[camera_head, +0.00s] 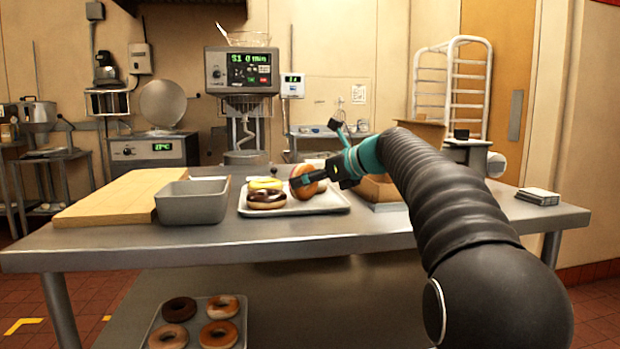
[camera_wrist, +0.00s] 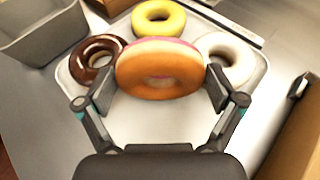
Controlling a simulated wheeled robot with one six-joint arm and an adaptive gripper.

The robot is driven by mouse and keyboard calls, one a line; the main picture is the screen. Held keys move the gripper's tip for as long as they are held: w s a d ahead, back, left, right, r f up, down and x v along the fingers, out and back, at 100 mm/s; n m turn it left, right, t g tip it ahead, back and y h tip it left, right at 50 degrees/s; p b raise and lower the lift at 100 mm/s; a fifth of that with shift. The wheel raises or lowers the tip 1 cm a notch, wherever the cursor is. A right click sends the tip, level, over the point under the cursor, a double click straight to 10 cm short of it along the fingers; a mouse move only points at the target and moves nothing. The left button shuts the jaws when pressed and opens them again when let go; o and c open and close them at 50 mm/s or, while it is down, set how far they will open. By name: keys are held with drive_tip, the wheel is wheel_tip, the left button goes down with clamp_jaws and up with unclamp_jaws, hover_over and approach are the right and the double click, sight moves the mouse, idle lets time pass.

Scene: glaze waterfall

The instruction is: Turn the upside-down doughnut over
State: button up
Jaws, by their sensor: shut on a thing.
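My gripper (camera_wrist: 160,92) is shut on a doughnut (camera_wrist: 158,84) with a plain golden-brown side facing the wrist camera and a pink edge along its far side. The doughnut is tilted up on edge, and in the head view it (camera_head: 305,182) stands over the right part of the white tray (camera_head: 325,204). Whether it touches the tray is unclear. Around it on the tray are a chocolate doughnut (camera_wrist: 94,62), a yellow doughnut (camera_wrist: 158,18) and a white doughnut (camera_wrist: 226,56).
A grey bin (camera_head: 192,203) and a wooden board (camera_head: 118,198) lie left of the tray. A cardboard box (camera_head: 380,190) is close on its right. The near strip of the steel table (camera_head: 250,238) is clear. A lower tray (camera_head: 196,322) holds several doughnuts.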

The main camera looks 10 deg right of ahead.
drive_tip(key=o, duration=0.8)
idle(0.4)
drive_tip(key=shift+s+d, duration=2.65)
drive_tip(key=r, duration=0.1)
drive_tip(key=r+p, duration=0.2)
drive_tip(key=shift+s+d, duration=0.3)
drive_tip(key=shift+d, duration=0.05)
drive_tip(key=r, duration=0.1)
drive_tip(key=s+d+r, duration=0.1)
drive_tip(key=r, duration=0.3)
drive_tip(key=shift+s+d, duration=0.2)
drive_tip(key=shift+s, duration=0.05)
